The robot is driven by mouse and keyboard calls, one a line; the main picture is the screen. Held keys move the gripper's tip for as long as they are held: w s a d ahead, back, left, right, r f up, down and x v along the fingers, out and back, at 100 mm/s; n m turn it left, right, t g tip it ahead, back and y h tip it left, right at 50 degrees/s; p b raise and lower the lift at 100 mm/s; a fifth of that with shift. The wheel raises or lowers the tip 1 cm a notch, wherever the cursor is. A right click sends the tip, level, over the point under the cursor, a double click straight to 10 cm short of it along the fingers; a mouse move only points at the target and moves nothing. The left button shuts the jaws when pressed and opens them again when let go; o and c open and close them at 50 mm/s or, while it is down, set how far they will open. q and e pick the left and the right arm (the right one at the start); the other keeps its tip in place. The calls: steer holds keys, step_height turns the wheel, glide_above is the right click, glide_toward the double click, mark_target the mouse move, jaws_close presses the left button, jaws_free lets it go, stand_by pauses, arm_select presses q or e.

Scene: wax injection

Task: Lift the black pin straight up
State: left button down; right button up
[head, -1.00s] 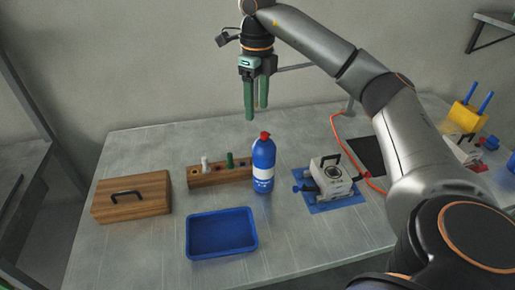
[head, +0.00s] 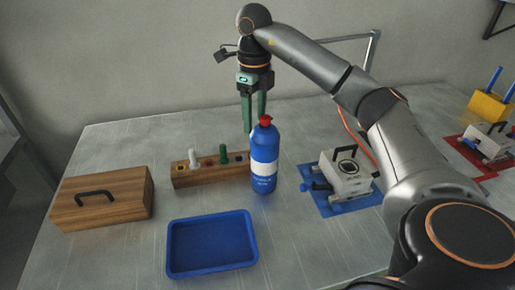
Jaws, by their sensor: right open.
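My right gripper (head: 254,128) points straight down with its two green fingers apart and nothing between them. It is above and behind the right end of the wooden pin block (head: 210,175). The blue bottle (head: 264,160) with a red cap stands in front and hides part of the block's right end and the right fingertip. A white pin (head: 193,159) and a green pin (head: 224,154) stand upright in the block. I cannot clearly make out a black pin; only a dark spot shows near the block's right end. My left gripper is out of view.
A blue tray (head: 211,273) lies in front of the block. A wooden box (head: 103,212) with a black handle stands left. A white-grey device (head: 345,172) sits on a blue mat right of the bottle. A yellow holder (head: 490,107) stands far right.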

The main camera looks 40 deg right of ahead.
steer(key=f, duration=0.5)
steer(key=d+f, duration=0.1)
steer(key=f, duration=0.2)
jaws_close()
stand_by(0.5)
